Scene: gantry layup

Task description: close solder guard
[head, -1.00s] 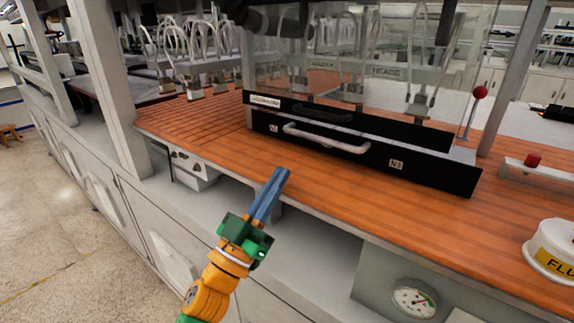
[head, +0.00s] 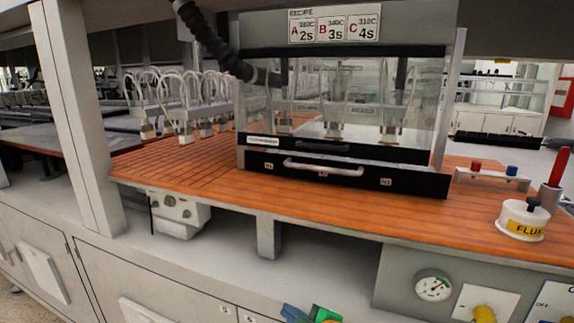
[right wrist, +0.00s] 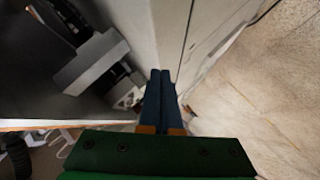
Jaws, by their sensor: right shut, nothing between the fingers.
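The solder guard (head: 268,105) is a clear panel with a black lower bar and a dark handle (head: 322,147), on the front of the soldering station in the head view. Its lower bar sits just above a black front (head: 410,184) with a pale handle (head: 322,167); I cannot tell whether they touch. My right gripper (head: 296,314) shows only in part at the bottom edge of the head view, well below and in front of the guard. In the right wrist view its blue fingers (right wrist: 160,78) are together and empty. My left gripper is out of view.
The station stands on an orange slatted bench top (head: 205,200). A flux pot (head: 522,222) and a rail with red and blue buttons (head: 492,176) are at the right. A dark hose (head: 208,38) hangs upper left. A gauge (head: 433,286) is below the bench edge.

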